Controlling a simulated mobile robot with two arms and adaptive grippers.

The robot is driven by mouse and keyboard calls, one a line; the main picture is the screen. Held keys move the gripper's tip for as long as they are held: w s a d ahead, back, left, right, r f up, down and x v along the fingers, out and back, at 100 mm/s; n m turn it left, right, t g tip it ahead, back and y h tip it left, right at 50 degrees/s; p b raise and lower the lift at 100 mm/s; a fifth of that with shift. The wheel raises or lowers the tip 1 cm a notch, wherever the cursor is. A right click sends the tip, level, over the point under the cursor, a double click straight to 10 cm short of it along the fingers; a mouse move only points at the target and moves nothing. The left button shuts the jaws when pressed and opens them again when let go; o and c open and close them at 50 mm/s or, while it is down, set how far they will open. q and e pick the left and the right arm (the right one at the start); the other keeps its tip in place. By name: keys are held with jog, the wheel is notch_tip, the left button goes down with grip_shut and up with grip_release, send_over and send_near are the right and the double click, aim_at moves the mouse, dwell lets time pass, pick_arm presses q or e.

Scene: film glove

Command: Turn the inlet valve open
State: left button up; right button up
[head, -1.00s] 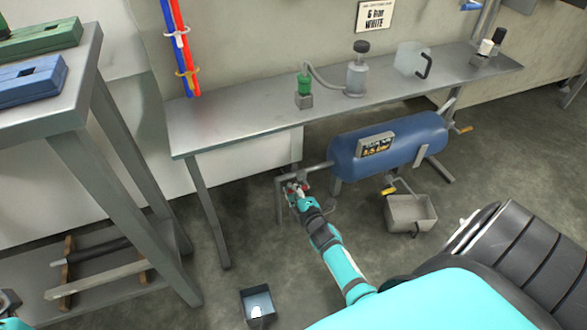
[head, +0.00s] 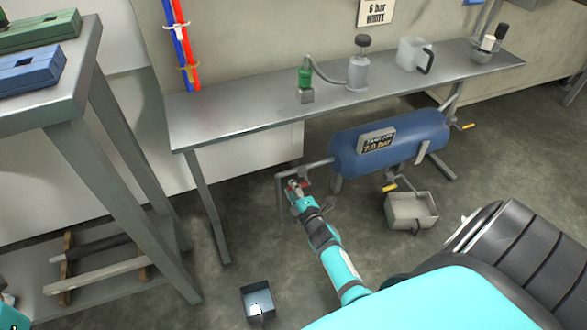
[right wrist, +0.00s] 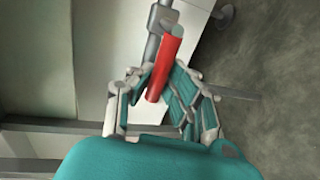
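The inlet valve's red handle (right wrist: 168,62) shows large in the right wrist view, on a grey pipe (right wrist: 155,42). In the head view this gripper (head: 297,190) is low, under the bench. The tank's display (head: 377,143) reads 7.0 bar. Only a teal bit of my left arm shows at the left edge.
The long metal bench (head: 240,118) stands above the tank and valve. A grey bin (head: 411,210) sits under the tank's drain, with a yellow handle (head: 389,188) above it. A small open box (head: 257,303) is on the floor. A tall table (head: 60,95) stands at left.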

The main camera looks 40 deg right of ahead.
jog(key=o, duration=0.4)
jog(key=shift+o, duration=0.3)
jog(key=v, duration=1.2)
